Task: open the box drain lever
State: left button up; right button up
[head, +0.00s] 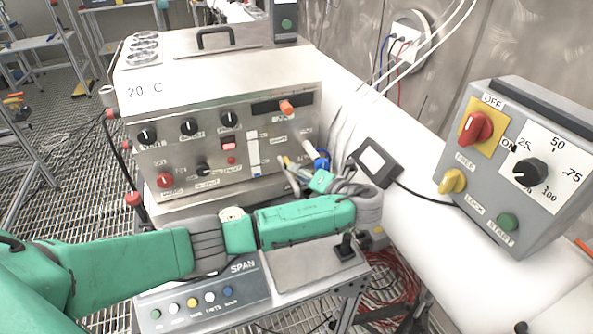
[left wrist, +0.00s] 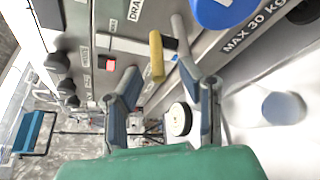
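The steel box (head: 215,120) has a front panel with labels, knobs and levers. A yellow lever (left wrist: 157,55) sticks out of it, and a label starting "DRA" (left wrist: 135,8) is near it in the left wrist view. The yellow lever also shows in the head view (head: 289,162), partly behind my gripper. A pale lever (left wrist: 185,45) is beside it. My left gripper (left wrist: 163,88) is open, its fingers pointing at the panel on either side of the yellow lever's end. In the head view the gripper (head: 294,177) is partly hidden. Contact with the lever cannot be told. My right gripper is out of view.
A blue knob (head: 321,162) is close to the levers, and a red button (left wrist: 106,64) is on the panel. A small black-framed device (head: 376,161) stands right of my wrist. A grey control box (head: 520,165) is at the right. A black joystick (head: 346,246) is below my arm.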

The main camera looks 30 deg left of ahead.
pick_arm(q)
jog(key=v, duration=0.6)
jog(key=shift+w+d, duration=0.25)
jog(key=shift+w, duration=0.1)
jog(key=shift+a+f, duration=0.15)
jog(key=shift+a, duration=0.15)
